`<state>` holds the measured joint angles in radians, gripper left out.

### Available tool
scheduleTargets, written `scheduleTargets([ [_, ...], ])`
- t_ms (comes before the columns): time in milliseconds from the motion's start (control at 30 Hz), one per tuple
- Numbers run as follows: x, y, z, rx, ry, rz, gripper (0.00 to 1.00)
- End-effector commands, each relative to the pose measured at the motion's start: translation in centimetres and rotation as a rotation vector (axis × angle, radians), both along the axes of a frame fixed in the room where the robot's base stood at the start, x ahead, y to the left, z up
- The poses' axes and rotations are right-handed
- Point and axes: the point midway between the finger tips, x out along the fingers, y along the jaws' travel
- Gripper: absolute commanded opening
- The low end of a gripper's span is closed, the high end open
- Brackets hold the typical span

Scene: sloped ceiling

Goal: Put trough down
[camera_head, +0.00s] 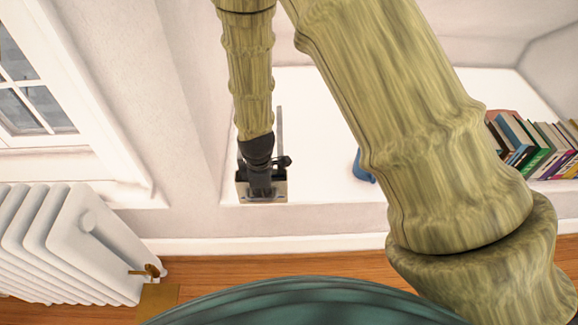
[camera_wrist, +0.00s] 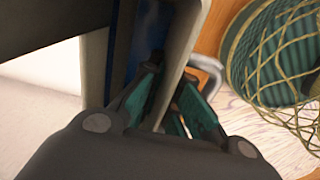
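The trough (camera_head: 280,128) is a narrow grey-beige piece with upright walls, seen at the front edge of the white ledge in the head view. My gripper (camera_head: 262,186) is at its near end and hides much of it. In the wrist view, one pale wall of the trough (camera_wrist: 181,62) passes between my two teal-padded fingers (camera_wrist: 168,100), which close on it from both sides. A dark blue surface shows beside that wall. I cannot tell whether the trough's underside touches the ledge.
The white ledge (camera_head: 310,205) has bare room right of the trough. A blue object (camera_head: 362,166) on it is partly hidden by my arm. A row of books (camera_head: 535,145) stands farther right. A white radiator (camera_head: 70,245) is at lower left, below a window (camera_head: 35,95).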

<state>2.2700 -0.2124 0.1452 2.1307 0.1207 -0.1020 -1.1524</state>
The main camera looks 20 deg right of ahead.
Motion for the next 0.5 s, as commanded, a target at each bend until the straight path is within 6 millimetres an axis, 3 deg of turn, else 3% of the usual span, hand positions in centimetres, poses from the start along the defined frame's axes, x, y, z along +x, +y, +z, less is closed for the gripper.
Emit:
scheduleTargets([
  [500,6.9,-7.0,-1.0,0.0,-0.001,0.0,0.0],
])
